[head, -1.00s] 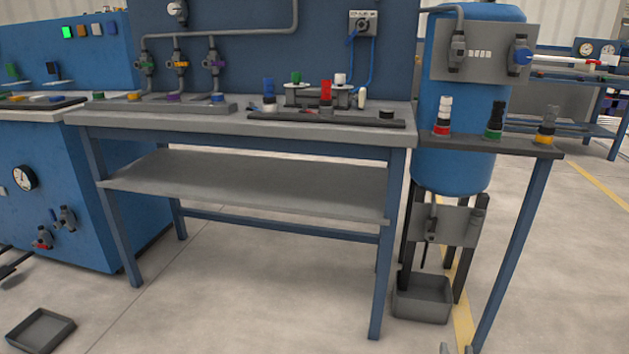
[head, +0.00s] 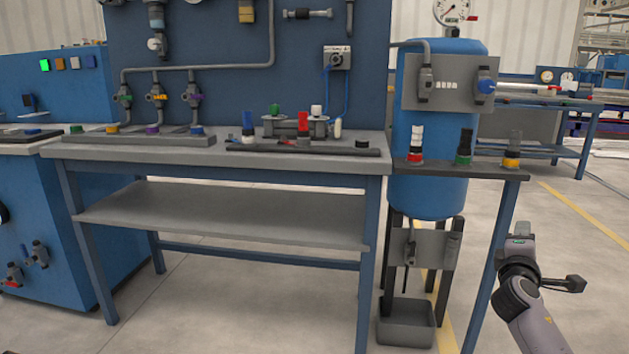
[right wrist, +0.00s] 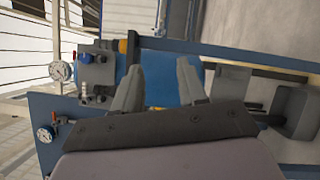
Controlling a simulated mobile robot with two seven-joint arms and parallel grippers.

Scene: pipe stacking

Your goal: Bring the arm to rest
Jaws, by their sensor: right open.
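My right arm comes in from the lower right in the head view. Its gripper (head: 522,230) points away from me in free air, in front of and below the narrow side shelf (head: 470,170). In the right wrist view its two fingers (right wrist: 158,78) stand apart with nothing held between them. Beyond the fingers is the blue tank (right wrist: 160,86), which lies sideways in this view. My left gripper is not in view.
The side shelf's post (head: 495,240) stands left of my right arm. The workbench (head: 215,155) bears several fittings. The side shelf holds a white stack on a red base (head: 416,143), a green-based piece (head: 464,147) and a yellow-based piece (head: 512,150). Floor at right is open.

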